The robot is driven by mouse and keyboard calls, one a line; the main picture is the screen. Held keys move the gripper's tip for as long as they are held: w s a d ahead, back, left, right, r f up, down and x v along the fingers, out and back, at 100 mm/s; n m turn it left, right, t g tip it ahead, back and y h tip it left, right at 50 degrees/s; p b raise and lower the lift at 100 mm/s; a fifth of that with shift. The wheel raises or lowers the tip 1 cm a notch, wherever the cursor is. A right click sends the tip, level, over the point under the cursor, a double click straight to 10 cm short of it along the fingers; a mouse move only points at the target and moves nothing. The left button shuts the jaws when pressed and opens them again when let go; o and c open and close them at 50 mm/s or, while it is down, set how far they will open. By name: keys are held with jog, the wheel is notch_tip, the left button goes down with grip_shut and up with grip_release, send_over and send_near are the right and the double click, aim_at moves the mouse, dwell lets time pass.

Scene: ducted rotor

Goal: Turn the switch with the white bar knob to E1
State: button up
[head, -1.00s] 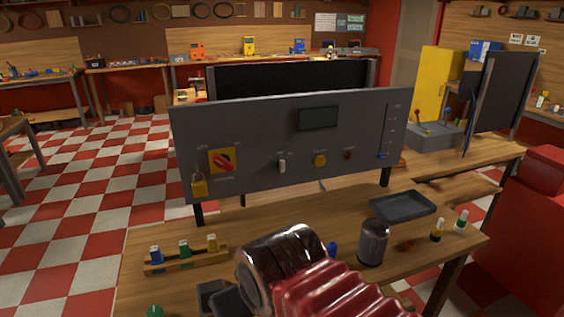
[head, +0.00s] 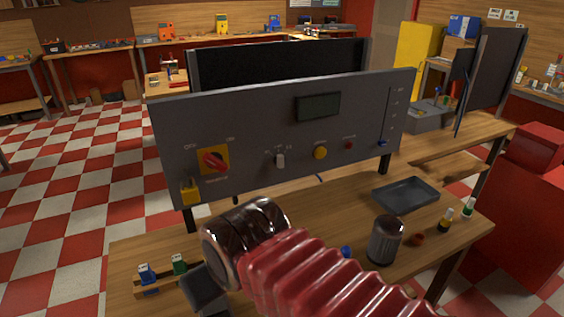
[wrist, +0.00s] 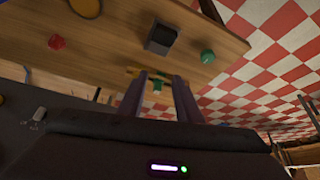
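The white bar knob (head: 280,160) is on the grey upright panel (head: 365,115), between the red-and-yellow rotary switch (head: 214,161) and a round yellow button (head: 320,153). It looks roughly upright; its small labels are too blurred to read. In the wrist view, the pale knob (wrist: 40,114) shows at the left on the dark panel. My gripper (wrist: 158,77) has its two fingers apart, with a visible gap and nothing held between them. It is apart from the knob. In the head view my red sleeved arm reaches up in front of the panel, and the fingers cannot be made out.
A yellow padlock (head: 190,191) hangs at the panel's lower left. A wooden rack (head: 152,290) with coloured pieces stands at the table's left, partly hidden by my arm. A dark tray (head: 405,194), a dark canister (head: 385,241) and small bottles are on the right.

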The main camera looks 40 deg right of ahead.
jog(key=shift+o, duration=0.4)
jog(key=m+t+h, duration=0.3)
jog(key=t+h, duration=0.2)
jog(key=t, duration=0.7)
send_near(282, 161)
jog(key=shift+v, duration=2.75)
jog(key=shift+r, duration=0.25)
jog(key=shift+w, duration=0.15)
jog(key=x, duration=1.3)
jog(key=shift+w+f, duration=0.2)
jog(key=shift+w, duration=0.05)
